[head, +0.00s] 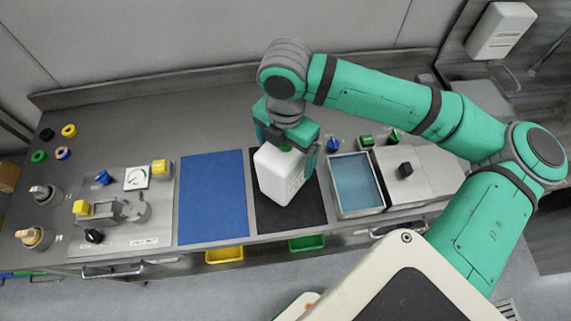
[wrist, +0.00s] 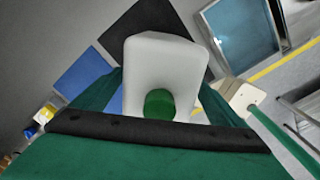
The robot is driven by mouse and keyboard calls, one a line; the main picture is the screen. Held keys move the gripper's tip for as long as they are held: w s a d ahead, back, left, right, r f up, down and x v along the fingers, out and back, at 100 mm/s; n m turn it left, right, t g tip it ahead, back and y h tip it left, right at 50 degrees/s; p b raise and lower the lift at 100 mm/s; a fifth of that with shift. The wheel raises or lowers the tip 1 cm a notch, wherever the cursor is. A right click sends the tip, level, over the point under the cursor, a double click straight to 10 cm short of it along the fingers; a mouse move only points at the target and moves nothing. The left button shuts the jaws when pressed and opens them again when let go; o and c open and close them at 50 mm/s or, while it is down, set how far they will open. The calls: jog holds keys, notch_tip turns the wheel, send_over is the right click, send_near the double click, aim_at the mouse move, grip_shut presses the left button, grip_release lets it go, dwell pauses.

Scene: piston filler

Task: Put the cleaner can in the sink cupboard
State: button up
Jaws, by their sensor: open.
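The cleaner can (head: 280,176) is a white block-shaped container with a green cap, standing on the black mat (head: 275,224) on the counter. In the wrist view the can (wrist: 165,65) fills the middle, its green cap (wrist: 159,103) towards me. My gripper (head: 291,146) is directly above the can with its fingers down around the top. In the wrist view the green fingers (wrist: 163,100) stand open on both sides of the can. I cannot tell whether either finger touches it. No sink cupboard can be clearly made out.
A blue mat (head: 212,197) lies left of the black mat. A blue-bottomed tray (head: 356,211) stands close on the right, beside a metal box with a black knob (head: 405,170). A filler panel with a gauge (head: 136,178) is further left. Yellow (head: 225,255) and green (head: 307,243) bins sit below the counter edge.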

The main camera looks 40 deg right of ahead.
jog(key=shift+f, duration=0.25)
jog(key=c, duration=2.2)
jog(key=shift+o, duration=0.2)
jog(key=shift+r, duration=0.1)
